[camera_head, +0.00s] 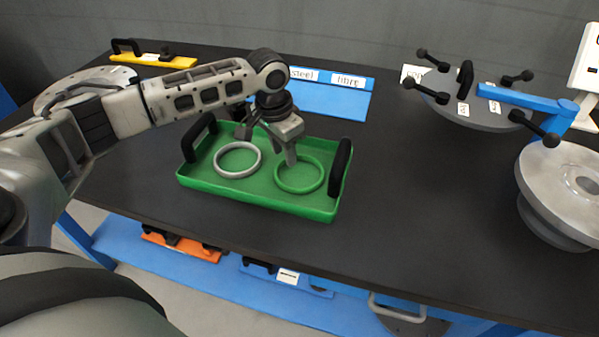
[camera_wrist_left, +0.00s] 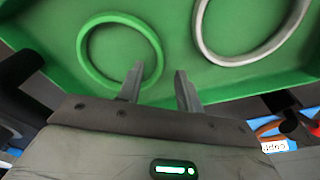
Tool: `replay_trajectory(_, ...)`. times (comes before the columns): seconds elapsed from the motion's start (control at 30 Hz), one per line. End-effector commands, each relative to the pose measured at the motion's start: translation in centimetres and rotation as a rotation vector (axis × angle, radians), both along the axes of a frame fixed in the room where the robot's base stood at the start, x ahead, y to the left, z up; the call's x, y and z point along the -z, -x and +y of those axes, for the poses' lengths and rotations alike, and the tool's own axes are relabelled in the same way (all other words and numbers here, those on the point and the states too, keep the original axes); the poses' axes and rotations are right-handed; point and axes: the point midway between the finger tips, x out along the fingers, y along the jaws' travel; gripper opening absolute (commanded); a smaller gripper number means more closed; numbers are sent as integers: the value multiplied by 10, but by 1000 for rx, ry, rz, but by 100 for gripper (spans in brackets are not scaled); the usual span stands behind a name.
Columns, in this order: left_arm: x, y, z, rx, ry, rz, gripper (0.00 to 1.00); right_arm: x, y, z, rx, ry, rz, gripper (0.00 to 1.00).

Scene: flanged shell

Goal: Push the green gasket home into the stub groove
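The green gasket (camera_head: 299,191) lies flat in the right half of a green tray (camera_head: 250,202). It also shows as a green ring in the left wrist view (camera_wrist_left: 83,52). My left gripper (camera_head: 290,161) points down over the tray, at the gasket's left and far side. My right gripper is not in view.
A grey ring (camera_head: 238,176) lies left of the gasket in the tray. The tray has black upright handles (camera_head: 340,165). A round cover with black knobs on a blue arm (camera_head: 510,97) stands at the back right. The dark table (camera_head: 430,190) between tray and stub is clear.

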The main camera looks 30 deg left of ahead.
Motion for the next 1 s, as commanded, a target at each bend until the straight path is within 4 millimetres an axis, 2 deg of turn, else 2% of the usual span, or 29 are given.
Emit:
replay_trajectory(0.1, 10, -1, -1, 1, 0, -1, 36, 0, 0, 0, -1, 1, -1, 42)
replay_trajectory(0.33, 11, -1, -1, 1, -1, -1, 36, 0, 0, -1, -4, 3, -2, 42)
replay_trajectory(0.37, 11, -1, -1, 1, -1, -1, 30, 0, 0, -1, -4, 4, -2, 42)
replay_trajectory(0.47, 11, -1, -1, 1, -1, -1, 2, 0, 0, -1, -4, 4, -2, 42)
replay_trajectory(0.5, 11, -1, -1, 1, -1, -1, 0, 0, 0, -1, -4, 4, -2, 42)
replay_trajectory(0.83, 10, -2, -1, 0, 0, -2, 0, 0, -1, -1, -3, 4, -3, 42)
replay_trajectory(1.0, 1, -2, 0, 0, 1, -3, 0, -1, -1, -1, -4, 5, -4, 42)
